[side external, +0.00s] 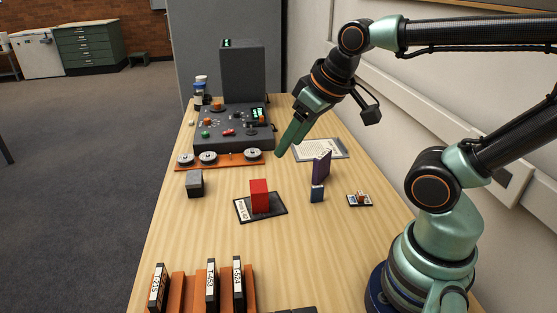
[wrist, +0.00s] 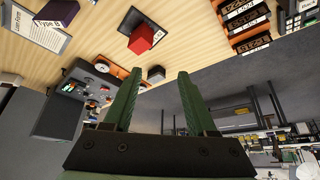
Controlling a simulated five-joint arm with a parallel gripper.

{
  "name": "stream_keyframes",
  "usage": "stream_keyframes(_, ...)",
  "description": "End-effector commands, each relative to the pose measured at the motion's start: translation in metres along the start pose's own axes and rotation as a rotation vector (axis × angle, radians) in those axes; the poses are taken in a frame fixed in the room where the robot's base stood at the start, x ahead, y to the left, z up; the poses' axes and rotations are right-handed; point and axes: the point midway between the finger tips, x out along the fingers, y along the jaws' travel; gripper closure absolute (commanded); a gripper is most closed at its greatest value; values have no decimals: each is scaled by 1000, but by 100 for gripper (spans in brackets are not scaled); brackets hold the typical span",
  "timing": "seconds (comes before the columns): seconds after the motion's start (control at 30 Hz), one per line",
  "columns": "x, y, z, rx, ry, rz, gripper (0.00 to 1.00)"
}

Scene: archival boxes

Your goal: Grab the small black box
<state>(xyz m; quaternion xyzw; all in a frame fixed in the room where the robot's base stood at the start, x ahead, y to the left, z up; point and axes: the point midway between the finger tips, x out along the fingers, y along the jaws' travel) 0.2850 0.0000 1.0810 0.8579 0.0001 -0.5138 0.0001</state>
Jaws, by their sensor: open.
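A small black box with a greyer top (side external: 195,183) stands on the left part of the wooden table, in front of the orange strip with reels. It also shows in the wrist view (wrist: 156,74), in line with the gap between my fingertips but farther off. My gripper (side external: 280,152) hangs in the air over the table, up and to the right of the box in the side view, pointing down and left. In the wrist view its two green fingers (wrist: 158,76) are spread apart with nothing between them.
A red block (side external: 259,195) sits on a black labelled plate (side external: 270,209). A purple book on a blue block (side external: 320,170) stands to its right. A control console (side external: 230,133) is behind. Labelled black cases (side external: 211,285) stand in an orange rack in front.

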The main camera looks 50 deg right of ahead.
Motion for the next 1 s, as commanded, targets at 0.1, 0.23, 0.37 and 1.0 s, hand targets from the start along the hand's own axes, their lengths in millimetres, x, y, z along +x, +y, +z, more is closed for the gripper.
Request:
stream_keyframes(0.1, 0, 0, 0, 0, 0, 0, 43)
stream_keyframes(0.23, 0, 0, 0, 1, 0, 0, 16)
stream_keyframes(0.37, 0, 0, 0, 0, 0, 0, 2)
stream_keyframes(1.0, 14, 0, -80, 161, -70, 6, 2)
